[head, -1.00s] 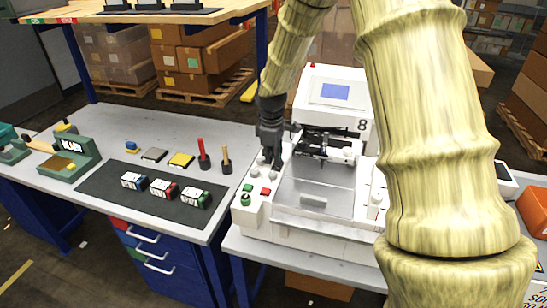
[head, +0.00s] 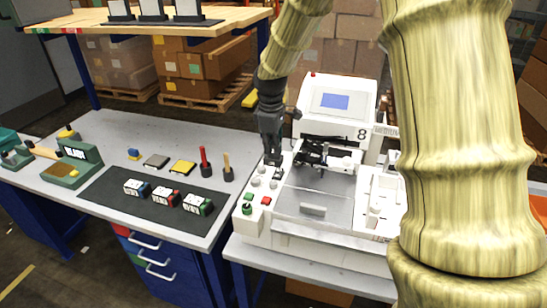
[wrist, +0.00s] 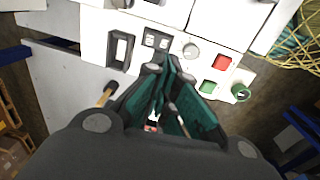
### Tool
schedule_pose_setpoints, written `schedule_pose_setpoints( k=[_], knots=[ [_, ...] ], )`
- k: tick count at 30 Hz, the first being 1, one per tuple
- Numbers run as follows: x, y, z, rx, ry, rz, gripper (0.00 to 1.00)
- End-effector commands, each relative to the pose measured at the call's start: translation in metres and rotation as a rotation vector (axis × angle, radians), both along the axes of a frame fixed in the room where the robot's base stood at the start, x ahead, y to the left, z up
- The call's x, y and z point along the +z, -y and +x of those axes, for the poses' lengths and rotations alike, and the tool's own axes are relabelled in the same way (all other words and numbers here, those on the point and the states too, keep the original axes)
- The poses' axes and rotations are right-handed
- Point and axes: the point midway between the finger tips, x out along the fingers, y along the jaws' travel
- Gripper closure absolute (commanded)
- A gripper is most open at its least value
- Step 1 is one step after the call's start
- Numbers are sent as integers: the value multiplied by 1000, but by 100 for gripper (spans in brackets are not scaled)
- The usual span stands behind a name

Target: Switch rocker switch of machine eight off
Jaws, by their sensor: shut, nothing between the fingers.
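Machine eight (head: 335,105) is a white plotter with a blue screen and an "8" on its front. Its control panel is at the front left, with a red button (head: 266,201), a green button (head: 249,196) and a green knob (head: 247,209). In the wrist view, a black-framed switch (wrist: 120,48) and a small pair of dark-framed switches (wrist: 157,40) sit on the white panel. I cannot tell for certain which is the rocker, or its position. My gripper (head: 272,162) points down over the rear of the panel, shut and empty; its fingertips (wrist: 160,66) appear just beside the small pair. Contact is unclear.
The plotter's carriage (head: 330,157) and clear cover are right of my gripper. A grey bench (head: 130,135) on the left holds a dark mat with several small boxes, a red-handled tool (head: 205,158) and a wooden-handled tool (head: 227,168). A shelf (head: 180,20) hangs above the bench.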

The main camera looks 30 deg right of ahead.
Motion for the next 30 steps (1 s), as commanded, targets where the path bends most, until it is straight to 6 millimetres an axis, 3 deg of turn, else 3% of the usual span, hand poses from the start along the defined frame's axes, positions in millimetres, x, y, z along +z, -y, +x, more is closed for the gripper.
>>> schedule_pose_setpoints(
  k=[12,30],
  knots=[
    [46,-6,-4,0,1,0,100],
    [61,-6,-5,-1,0,0,100]
  ],
)
